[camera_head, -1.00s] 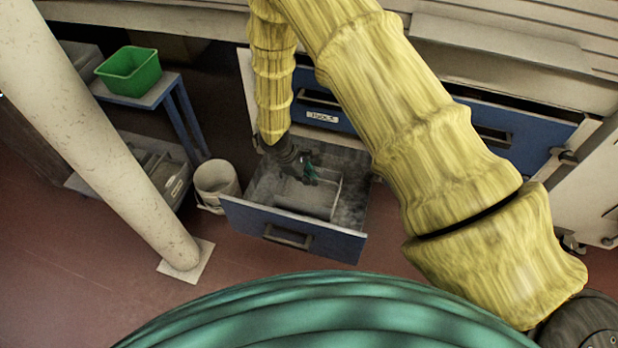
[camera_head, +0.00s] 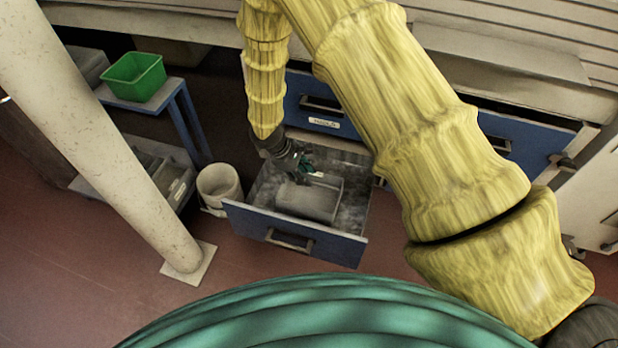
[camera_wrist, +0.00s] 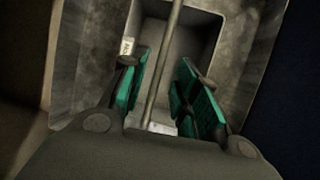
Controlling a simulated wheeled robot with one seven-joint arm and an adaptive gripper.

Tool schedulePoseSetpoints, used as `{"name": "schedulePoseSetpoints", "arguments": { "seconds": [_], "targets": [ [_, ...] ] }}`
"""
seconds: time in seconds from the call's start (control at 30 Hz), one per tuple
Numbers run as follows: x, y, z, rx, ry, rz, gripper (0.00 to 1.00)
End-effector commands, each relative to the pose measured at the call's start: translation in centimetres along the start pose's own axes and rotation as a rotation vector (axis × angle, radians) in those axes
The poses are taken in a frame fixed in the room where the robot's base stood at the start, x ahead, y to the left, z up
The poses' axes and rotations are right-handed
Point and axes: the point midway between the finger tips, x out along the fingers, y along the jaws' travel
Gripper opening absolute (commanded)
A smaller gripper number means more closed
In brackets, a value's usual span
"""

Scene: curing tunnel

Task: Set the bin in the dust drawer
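The dust drawer (camera_head: 335,245) is pulled out, with a blue front and a dusty grey inside. The grey bin (camera_head: 312,203) is inside the drawer, near its front, and looks tipped over in the head view. My gripper (camera_head: 308,168) is over the drawer at the bin's far side. In the wrist view the bin (camera_wrist: 190,45) opens below my gripper (camera_wrist: 160,92), with a thin bar (camera_wrist: 165,60) across it. The two green finger pads stand apart on either side of the bar, which shows a gap to each. The bin's underside is hidden.
A round pale bucket (camera_head: 219,185) stands left of the drawer. A pale post (camera_head: 110,130) rises further left. A green bin (camera_head: 134,76) sits on a blue-legged table. A closed blue drawer front (camera_head: 320,103) is behind my arm. Red floor in front is clear.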

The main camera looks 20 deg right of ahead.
Motion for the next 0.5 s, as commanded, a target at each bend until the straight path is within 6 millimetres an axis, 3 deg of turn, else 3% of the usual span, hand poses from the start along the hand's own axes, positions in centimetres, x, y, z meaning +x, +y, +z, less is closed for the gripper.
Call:
{"name": "schedulePoseSetpoints", "arguments": {
  "seconds": [0.03,0.2,0.5],
  "targets": [
    [-1.3,0.1,0.1,-0.001,0.0,0.001,0.31],
    [-4.1,0.1,0.1,0.001,0.001,0.0,0.31],
    [-6.6,-0.1,0.0,-0.001,0.0,-0.001,0.31]
  ]
}}
